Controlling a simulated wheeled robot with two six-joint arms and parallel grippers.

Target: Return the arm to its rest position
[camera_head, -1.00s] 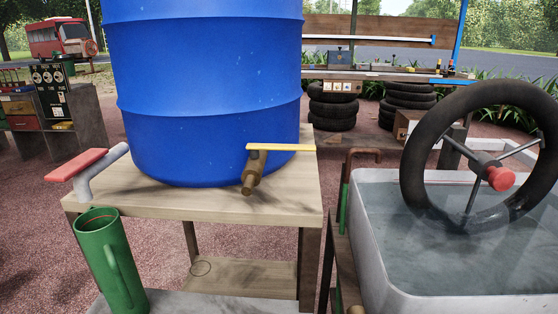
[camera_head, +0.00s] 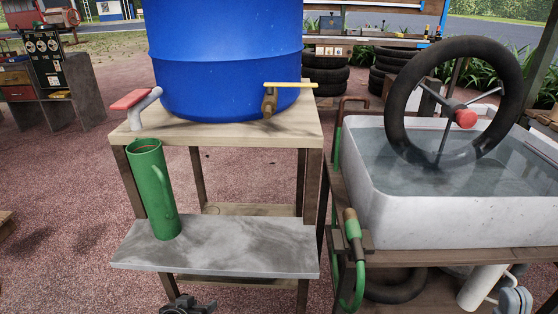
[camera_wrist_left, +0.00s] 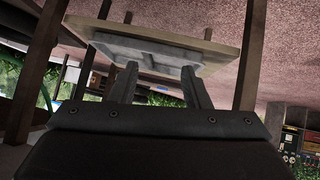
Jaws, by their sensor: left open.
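My left gripper (camera_head: 182,302) shows at the bottom edge of the head view, low and below the grey bench. In the left wrist view its two fingers (camera_wrist_left: 157,82) stand apart with nothing between them. They point toward the wooden stand and the grey slab (camera_wrist_left: 150,55), which appear upside down. The rest of the left arm is out of the head view. I cannot make out my right gripper in either view.
A green mug (camera_head: 152,195) stands upright on the grey bench (camera_head: 215,255). Behind it, a blue barrel (camera_head: 225,60) with a tap (camera_head: 270,100) sits on a wooden stand (camera_head: 220,132). A water tub (camera_head: 430,215) with a tyre wheel (camera_head: 510,85) is at right.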

